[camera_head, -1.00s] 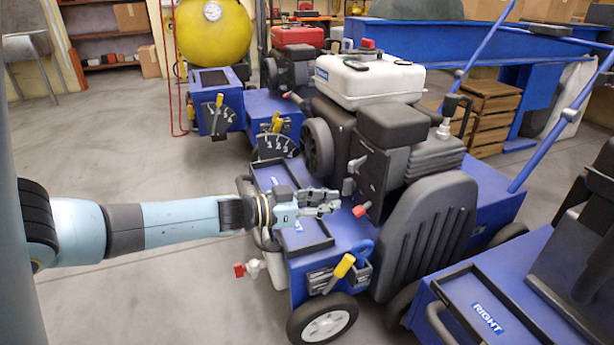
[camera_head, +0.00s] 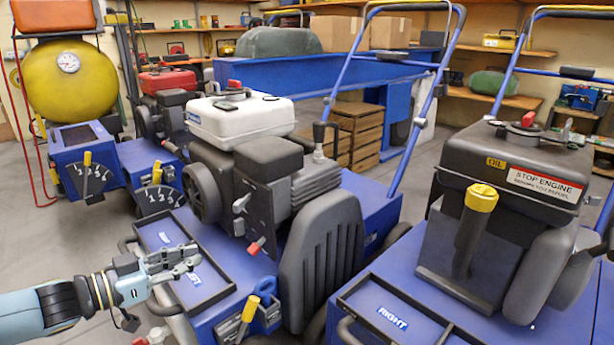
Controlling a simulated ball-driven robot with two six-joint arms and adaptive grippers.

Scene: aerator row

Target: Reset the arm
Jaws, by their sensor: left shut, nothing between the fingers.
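My left gripper (camera_head: 182,262) is at the lower left, its fingers closed together and empty. It points right and overlaps the front tray (camera_head: 217,291) of the middle blue aerator (camera_head: 345,205); I cannot tell whether it touches the tray. That aerator has a white fuel tank (camera_head: 240,118), a black engine and a yellow-handled lever (camera_head: 249,309). My left forearm comes in from the lower left edge. My right arm and gripper are not in view.
A second blue aerator with a black engine and yellow oil cap (camera_head: 481,197) stands close on the right. An aerator with a red tank (camera_head: 167,80) and a yellow round tank (camera_head: 70,78) stand behind left. Wooden crates (camera_head: 357,132) stand behind. Bare floor (camera_head: 28,262) shows at left.

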